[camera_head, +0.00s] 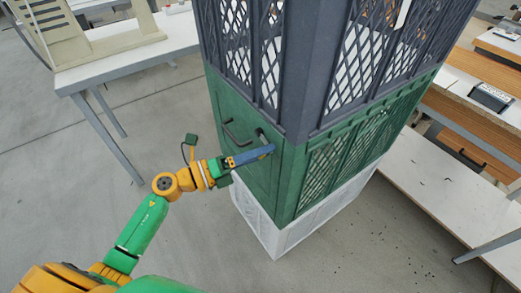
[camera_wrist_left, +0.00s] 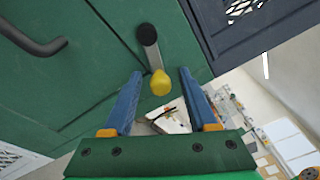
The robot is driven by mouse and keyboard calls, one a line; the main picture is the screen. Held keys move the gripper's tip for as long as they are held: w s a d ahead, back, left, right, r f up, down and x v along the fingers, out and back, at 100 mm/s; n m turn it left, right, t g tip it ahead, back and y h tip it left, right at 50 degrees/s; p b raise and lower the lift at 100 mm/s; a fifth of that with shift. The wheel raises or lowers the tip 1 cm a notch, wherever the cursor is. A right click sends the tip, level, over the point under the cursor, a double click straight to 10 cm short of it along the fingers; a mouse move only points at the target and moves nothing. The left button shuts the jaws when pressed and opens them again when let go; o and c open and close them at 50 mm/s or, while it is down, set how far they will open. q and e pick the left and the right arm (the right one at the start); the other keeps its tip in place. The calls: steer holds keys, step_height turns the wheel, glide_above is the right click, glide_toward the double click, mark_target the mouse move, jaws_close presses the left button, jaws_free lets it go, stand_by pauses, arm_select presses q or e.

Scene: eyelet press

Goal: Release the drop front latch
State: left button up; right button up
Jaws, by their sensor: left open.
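The drop front latch (camera_wrist_left: 148,42) shows in the left wrist view as a short grey lever with a black round pivot and a yellow knob (camera_wrist_left: 160,82) at its end. It is mounted on the green front panel (camera_wrist_left: 85,85), near the panel's edge. In the head view the latch (camera_head: 261,134) is small and dark. My left gripper (camera_wrist_left: 160,74) is open, with its blue fingers on either side of the yellow knob and a visible gap to each. In the head view my left gripper (camera_head: 270,149) is at the green crate's front. My right gripper is not in view.
A dark handle (camera_wrist_left: 35,42) sits on the panel left of the latch. The green crate (camera_head: 295,180) is stacked on a white crate (camera_head: 300,228) and under a dark grey crate (camera_head: 305,70). White tables (camera_head: 130,50) stand left and right. The floor at left is clear.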

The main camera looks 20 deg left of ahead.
arm_select(q)
steer(key=shift+s, duration=0.1)
jaws_close()
steer(key=shift+s+r+n+p, duration=0.1)
steer(key=shift+r+n+p, duration=0.65)
steer(key=shift+n+p, duration=0.35)
steer(key=shift+n, duration=0.4)
steer(key=shift+f, duration=0.1)
jaws_free()
steer(key=shift+d, duration=0.1)
